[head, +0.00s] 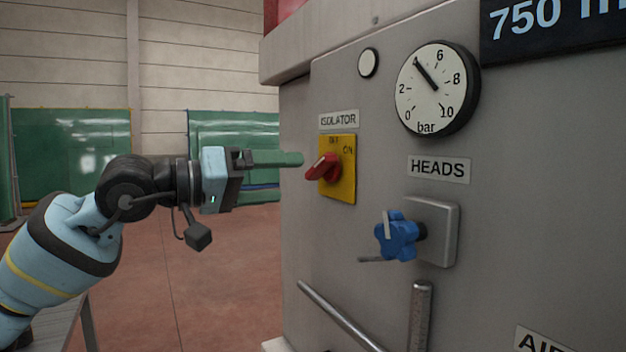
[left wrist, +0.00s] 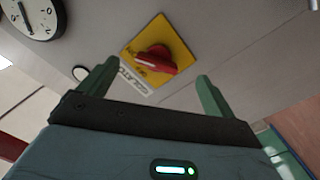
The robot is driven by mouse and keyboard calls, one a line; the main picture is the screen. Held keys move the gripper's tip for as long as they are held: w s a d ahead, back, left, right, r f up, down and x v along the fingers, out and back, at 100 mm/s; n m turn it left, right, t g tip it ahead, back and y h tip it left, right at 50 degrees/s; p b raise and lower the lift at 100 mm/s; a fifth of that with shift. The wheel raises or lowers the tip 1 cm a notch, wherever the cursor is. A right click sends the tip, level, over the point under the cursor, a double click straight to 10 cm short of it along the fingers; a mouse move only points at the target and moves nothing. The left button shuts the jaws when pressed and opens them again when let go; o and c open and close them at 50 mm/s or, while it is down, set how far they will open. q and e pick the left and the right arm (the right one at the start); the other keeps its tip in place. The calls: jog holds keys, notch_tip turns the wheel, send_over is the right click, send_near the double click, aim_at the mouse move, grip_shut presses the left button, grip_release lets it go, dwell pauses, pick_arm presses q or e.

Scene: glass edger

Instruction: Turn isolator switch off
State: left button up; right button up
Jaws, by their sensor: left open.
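The isolator switch is a red rotary handle (head: 322,167) on a yellow plate (head: 338,188) marked OFF and ON, under an ISOLATOR label (head: 338,120) on the grey machine panel. The handle sits tilted, its near end low and left, its other end toward the upper right. My left gripper (head: 290,160) is just left of the handle, pointing at the panel, open and empty. In the left wrist view the red handle (left wrist: 155,60) lies ahead, between and beyond the two green fingers (left wrist: 155,85), apart from them. My right gripper is not in view.
A blue star knob (head: 397,236) on a grey box sits lower right of the switch, by the HEADS label (head: 438,169). A pressure gauge (head: 436,88) is above it. A metal bar (head: 340,315) slopes below. Free floor (head: 220,270) lies left of the machine.

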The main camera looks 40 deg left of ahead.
aim_at(313, 168)
pick_arm(q)
jog(key=shift+m+y, duration=0.3)
jog(key=shift+m, duration=0.1)
jog(key=w+p, duration=0.1)
jog(key=w, duration=0.1)
jog(key=w+d+r+p, duration=0.1)
jog(key=w+p, duration=0.1)
jog(key=w, duration=0.1)
jog(key=shift+w+d+r, duration=0.35)
jog(key=shift+w+d+f+p, duration=0.1)
jog(key=shift+w+d+p, duration=0.05)
jog(key=shift+w+p, duration=0.25)
jog(key=c, duration=1)
jog(key=shift+o, duration=0.2)
